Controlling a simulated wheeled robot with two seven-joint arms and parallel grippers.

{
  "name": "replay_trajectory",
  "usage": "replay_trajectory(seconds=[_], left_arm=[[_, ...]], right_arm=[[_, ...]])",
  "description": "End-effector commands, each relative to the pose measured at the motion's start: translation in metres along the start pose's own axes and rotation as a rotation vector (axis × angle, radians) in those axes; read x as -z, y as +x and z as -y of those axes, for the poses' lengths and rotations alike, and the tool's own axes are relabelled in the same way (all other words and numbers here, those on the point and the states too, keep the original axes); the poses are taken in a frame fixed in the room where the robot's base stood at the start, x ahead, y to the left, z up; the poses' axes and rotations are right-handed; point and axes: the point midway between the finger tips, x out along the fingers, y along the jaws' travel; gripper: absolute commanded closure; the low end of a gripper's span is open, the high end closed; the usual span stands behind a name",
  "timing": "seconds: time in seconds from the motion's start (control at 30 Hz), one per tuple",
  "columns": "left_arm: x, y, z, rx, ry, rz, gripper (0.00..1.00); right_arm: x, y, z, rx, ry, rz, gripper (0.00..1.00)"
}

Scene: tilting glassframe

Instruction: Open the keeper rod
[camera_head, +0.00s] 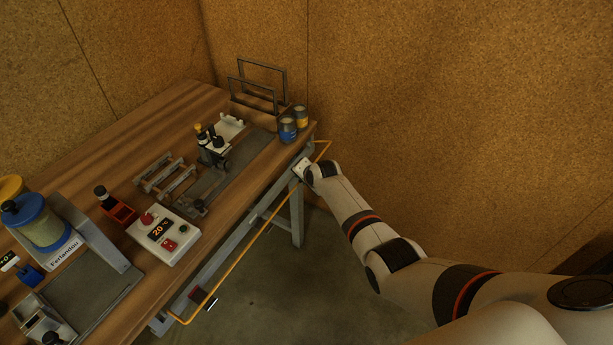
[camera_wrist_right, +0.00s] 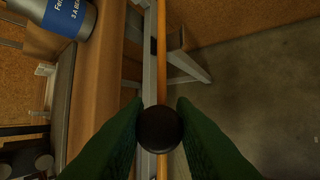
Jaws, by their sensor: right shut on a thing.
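A thin orange rod (camera_head: 240,248), which looks like the keeper rod, runs along the front side of the workbench. Its ends bend in towards the bench. In the right wrist view the rod (camera_wrist_right: 163,60) runs from the top edge down behind a round black knob (camera_wrist_right: 159,130). My right gripper (camera_wrist_right: 159,128) is shut on this knob, with green fingers on both sides. How the knob joins the rod is hidden. In the head view my right gripper (camera_head: 302,168) is at the bench's far front corner and covers the knob. My left gripper is not in view.
The wooden bench (camera_head: 110,140) carries a red-and-white control box (camera_head: 160,235), a blue-lidded jar (camera_head: 40,222), metal fixtures and two cans (camera_head: 288,130). A cork wall (camera_head: 420,90) stands behind. The floor (camera_head: 300,290) in front of the bench is clear.

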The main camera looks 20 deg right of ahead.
Motion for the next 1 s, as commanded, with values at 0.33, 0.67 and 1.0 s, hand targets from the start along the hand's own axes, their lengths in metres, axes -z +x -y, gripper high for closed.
replay_trajectory(seconds=[0.33, 0.67, 1.0], left_arm=[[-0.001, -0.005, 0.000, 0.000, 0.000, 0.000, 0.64], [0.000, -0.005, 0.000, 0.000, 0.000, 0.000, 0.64], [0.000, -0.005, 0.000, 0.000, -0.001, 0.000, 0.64]], right_arm=[[-0.005, -0.006, -0.023, -0.015, 0.003, 0.007, 1.00], [-0.005, -0.006, -0.026, -0.016, 0.003, 0.006, 1.00], [-0.004, -0.006, -0.025, -0.014, 0.003, 0.005, 0.63]])
